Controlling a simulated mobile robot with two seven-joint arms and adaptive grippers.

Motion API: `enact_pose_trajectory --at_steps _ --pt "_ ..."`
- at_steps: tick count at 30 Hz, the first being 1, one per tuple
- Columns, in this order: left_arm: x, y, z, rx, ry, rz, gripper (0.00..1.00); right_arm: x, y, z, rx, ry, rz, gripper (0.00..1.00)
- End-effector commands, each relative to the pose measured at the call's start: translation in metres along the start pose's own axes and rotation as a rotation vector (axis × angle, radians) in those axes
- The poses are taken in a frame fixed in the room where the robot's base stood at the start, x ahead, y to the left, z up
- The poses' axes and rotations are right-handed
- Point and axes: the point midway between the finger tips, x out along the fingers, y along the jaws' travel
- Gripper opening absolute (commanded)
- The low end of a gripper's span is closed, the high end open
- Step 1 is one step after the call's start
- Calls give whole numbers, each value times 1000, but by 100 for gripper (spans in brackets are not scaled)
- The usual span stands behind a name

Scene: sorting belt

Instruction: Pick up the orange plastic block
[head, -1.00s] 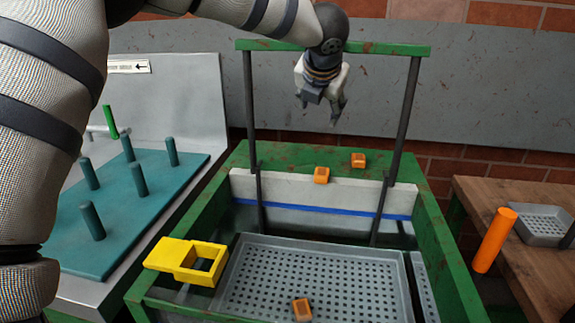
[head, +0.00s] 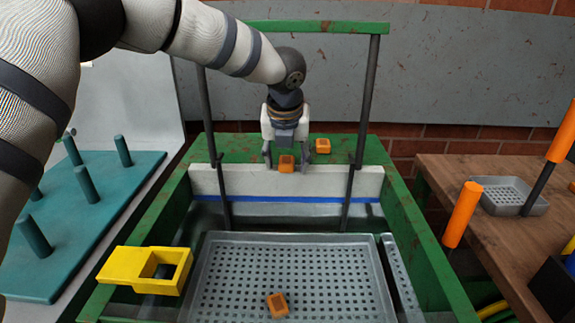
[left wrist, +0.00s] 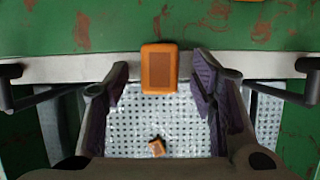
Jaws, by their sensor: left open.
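Three orange blocks show in the head view. One block (head: 286,163) is on the green ledge behind the white board, close to its edge. A second block (head: 322,145) is on the ledge, a little behind and to the right. A third (head: 277,305) lies in the grey perforated tray. My left gripper (head: 287,166) points down with its fingers open on either side of the first block. In the left wrist view that block (left wrist: 159,68) sits between the fingertips, with a gap on both sides. The right gripper is not in view.
A green frame with dark posts (head: 363,95) stands around the ledge. The grey tray (head: 210,270) lies in front, with a yellow holder (head: 125,265) at its left. A teal peg board (head: 110,215) is at left. A wooden table (head: 440,180) with an orange cylinder (head: 462,215) is at right.

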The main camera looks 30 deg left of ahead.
Motion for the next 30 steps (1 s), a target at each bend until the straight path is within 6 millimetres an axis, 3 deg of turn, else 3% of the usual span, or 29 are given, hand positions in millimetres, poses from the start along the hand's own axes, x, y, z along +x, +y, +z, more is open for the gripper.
enact_pose_trajectory --at_steps 4,11,23,26,30 --pt "-2 0 1 0 -3 -1 52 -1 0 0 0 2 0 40" --pt "-2 0 1 0 -3 -1 1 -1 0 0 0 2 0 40" --pt "-11 0 5 -1 -5 -2 1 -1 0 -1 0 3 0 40" --pt "-27 0 12 -2 -7 -3 1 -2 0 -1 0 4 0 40" --pt "-76 -6 4 2 -14 -7 1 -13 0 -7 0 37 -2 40"
